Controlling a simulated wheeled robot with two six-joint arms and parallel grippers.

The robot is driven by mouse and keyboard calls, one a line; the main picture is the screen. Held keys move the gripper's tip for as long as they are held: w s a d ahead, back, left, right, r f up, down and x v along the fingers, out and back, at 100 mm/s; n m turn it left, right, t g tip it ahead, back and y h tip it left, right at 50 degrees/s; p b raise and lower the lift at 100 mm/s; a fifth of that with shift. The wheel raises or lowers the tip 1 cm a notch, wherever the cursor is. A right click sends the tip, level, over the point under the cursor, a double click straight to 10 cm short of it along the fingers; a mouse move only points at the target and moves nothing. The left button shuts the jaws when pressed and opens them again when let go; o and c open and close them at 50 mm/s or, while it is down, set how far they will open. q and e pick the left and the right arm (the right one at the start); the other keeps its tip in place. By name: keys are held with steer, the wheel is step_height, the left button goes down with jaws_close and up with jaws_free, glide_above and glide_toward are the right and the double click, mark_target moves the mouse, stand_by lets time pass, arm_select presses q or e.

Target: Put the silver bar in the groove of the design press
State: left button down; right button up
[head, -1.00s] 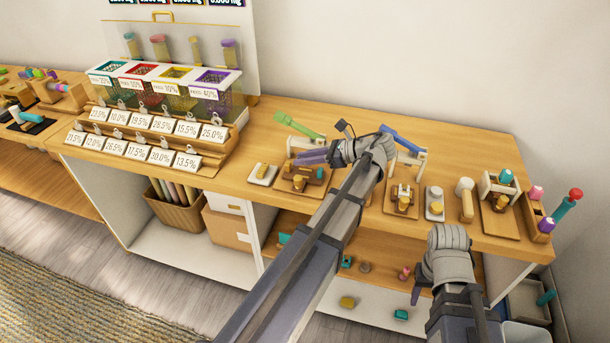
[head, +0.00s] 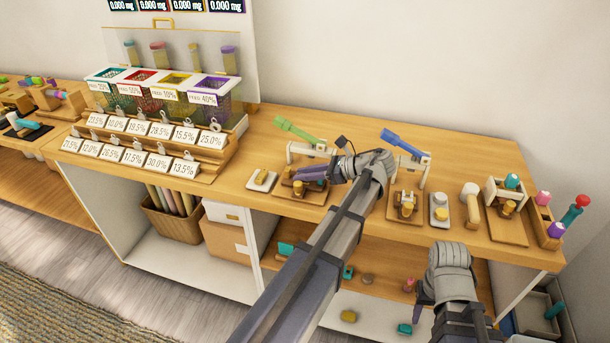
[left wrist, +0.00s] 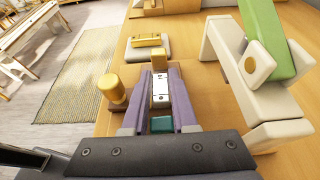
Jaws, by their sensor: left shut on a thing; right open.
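My left gripper (head: 309,174) is over a wooden board with brass parts (head: 287,191), in front of the green-handled press (head: 300,150). In the left wrist view its purple fingers (left wrist: 160,92) are shut on a silver bar (left wrist: 160,98). A brass block (left wrist: 160,62) is just beyond the bar, and a teal piece (left wrist: 162,124) shows at its near end. A brass knob (left wrist: 112,90) stands left of the fingers. I cannot tell whether the bar touches a groove; the fingers hide its sides. My right gripper (head: 424,292) is open and empty, low in front of the table.
A grey plate with a gold bar (left wrist: 148,42) lies left of the board, also in the head view (head: 262,180). The green handle (left wrist: 266,40) rises close on the right. A blue-handled press (head: 405,145) and several small tools stand to the right. Price-tagged dispensers (head: 170,92) stand left.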

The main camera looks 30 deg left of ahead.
arm_select(q)
steer(key=shift+s+f, duration=0.1)
steer(key=shift+f, duration=0.25)
steer(key=c, duration=0.7)
jaws_free()
steer(key=shift+d, duration=0.1)
steer(key=shift+r, duration=0.1)
steer(key=shift+r+p, duration=0.3)
steer(key=shift+p, duration=0.05)
steer(key=p+v, duration=0.2)
steer(key=v, duration=0.3)
steer(key=p+v, duration=0.2)
steer(key=v, duration=0.3)
steer(key=shift+w+d+r, duration=0.15)
steer(key=shift+w+r, duration=0.1)
steer(key=shift+w+d+r+p, duration=0.15)
steer(key=shift+d+p, duration=0.2)
steer(key=shift+d, duration=0.3)
